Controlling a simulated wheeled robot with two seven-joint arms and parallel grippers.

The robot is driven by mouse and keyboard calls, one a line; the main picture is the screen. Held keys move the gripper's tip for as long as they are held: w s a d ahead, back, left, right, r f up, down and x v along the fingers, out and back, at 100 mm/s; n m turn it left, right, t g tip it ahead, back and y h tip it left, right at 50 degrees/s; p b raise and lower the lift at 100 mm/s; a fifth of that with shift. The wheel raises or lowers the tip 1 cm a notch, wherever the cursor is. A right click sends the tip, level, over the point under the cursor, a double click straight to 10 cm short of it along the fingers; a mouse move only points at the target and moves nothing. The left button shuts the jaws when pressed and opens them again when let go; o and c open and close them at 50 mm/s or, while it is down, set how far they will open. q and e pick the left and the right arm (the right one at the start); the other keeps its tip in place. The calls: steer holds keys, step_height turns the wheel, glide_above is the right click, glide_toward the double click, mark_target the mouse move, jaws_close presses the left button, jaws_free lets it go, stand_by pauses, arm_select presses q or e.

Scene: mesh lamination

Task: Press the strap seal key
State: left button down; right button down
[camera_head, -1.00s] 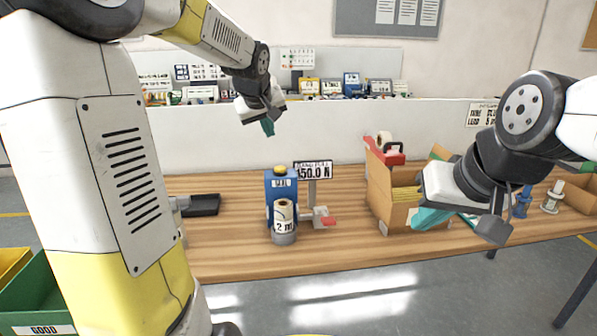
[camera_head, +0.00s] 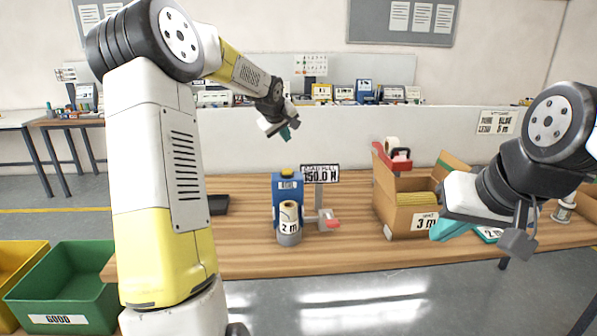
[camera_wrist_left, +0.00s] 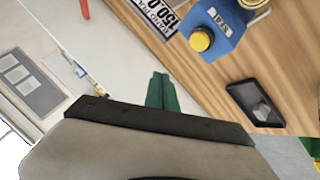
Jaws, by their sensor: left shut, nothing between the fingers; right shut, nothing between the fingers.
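The strap seal key is a yellow round button (camera_head: 287,172) on top of a blue box marked SEAL (camera_head: 288,188) on the wooden table. In the left wrist view the yellow button (camera_wrist_left: 201,40) and blue box (camera_wrist_left: 224,24) show at the upper right. My left gripper (camera_head: 286,132) is shut and empty, in the air above and behind the box, apart from the button. Its green fingers (camera_wrist_left: 161,92) are together in the left wrist view. My right gripper (camera_head: 452,229) is shut and empty, in front of the carton at the right.
A load display (camera_head: 320,174) reading 150.0 N stands right of the box. A roll marked 2 m (camera_head: 289,222) stands before it. A black tray (camera_head: 218,204) lies left. A carton (camera_head: 398,213) with a red tape dispenser (camera_head: 398,158) is at right. A green GOOD bin (camera_head: 70,285) stands at lower left.

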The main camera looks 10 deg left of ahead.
mark_target(286, 171)
arm_select(q)
steer(key=shift+f, duration=4.15)
steer(key=shift+f, duration=0.1)
steer(key=shift+f, duration=0.3)
steer(key=shift+f, duration=0.6)
steer(key=shift+r, duration=0.95)
steer(key=shift+r, duration=0.1)
